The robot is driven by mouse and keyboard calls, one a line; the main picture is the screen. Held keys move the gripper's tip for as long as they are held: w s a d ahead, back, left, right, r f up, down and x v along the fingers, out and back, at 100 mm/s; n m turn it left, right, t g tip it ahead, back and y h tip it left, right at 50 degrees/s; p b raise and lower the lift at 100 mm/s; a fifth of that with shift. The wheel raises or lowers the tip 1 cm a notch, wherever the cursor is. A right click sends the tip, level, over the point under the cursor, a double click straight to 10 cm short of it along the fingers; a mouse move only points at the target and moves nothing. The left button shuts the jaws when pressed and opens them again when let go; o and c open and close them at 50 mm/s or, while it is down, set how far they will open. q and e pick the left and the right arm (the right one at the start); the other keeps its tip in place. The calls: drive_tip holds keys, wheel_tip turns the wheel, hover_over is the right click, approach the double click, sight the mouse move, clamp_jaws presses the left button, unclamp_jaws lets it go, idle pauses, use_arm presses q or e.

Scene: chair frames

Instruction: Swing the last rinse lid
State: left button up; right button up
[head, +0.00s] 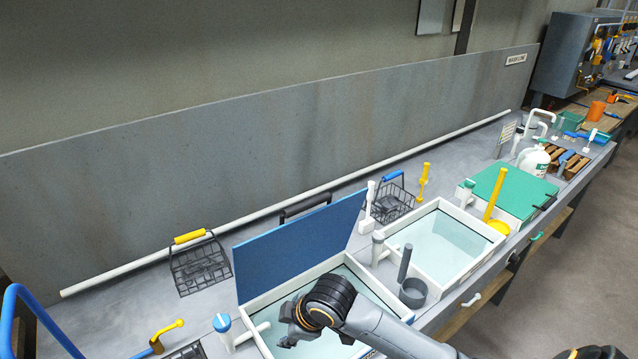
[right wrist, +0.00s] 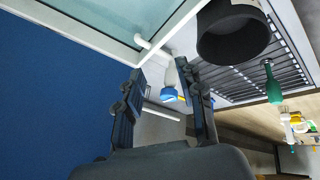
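A blue lid (head: 300,248) stands raised and tilted along the back edge of the nearest rinse basin (head: 372,281), leaving its water uncovered. A green lid (head: 502,190) lies flat over the far basin. The middle basin (head: 470,278) has clear water and no lid over it. My right gripper (head: 292,330) is over the nearest basin, in front of the blue lid. In the right wrist view its fingers (right wrist: 165,85) are apart with nothing gripped, and the blue lid (right wrist: 50,95) fills the left side. My left gripper is not in view.
Wire baskets (head: 200,266) stand behind the basins. A dark cup (head: 413,292) is between the nearest and middle basins, and a white bottle (head: 534,161) stands past the green lid. A blue-capped fitting (head: 222,323) is beside the nearest basin. A white pipe (head: 330,192) runs along the back.

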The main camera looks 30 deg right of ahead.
drive_tip(key=w+d+r+n, duration=0.2)
drive_tip(key=w+r, duration=0.2)
drive_tip(key=r, duration=0.2)
drive_tip(key=w+d+r+n, duration=0.3)
drive_tip(key=r, duration=0.3)
drive_tip(key=n+t+h+p, duration=0.1)
drive_tip(key=n+h, duration=0.1)
approach(309, 203)
drive_tip(key=x, duration=0.2)
drive_tip(key=shift+n, duration=0.3)
drive_tip(key=x, duration=0.7)
drive_tip(key=shift+w+f, duration=0.1)
drive_tip(key=shift+w, duration=0.05)
drive_tip(key=shift+w+f, duration=0.2)
drive_tip(key=shift+f, duration=0.05)
drive_tip(key=shift+c, duration=0.7)
drive_tip(key=shift+s, duration=0.1)
clamp_jaws()
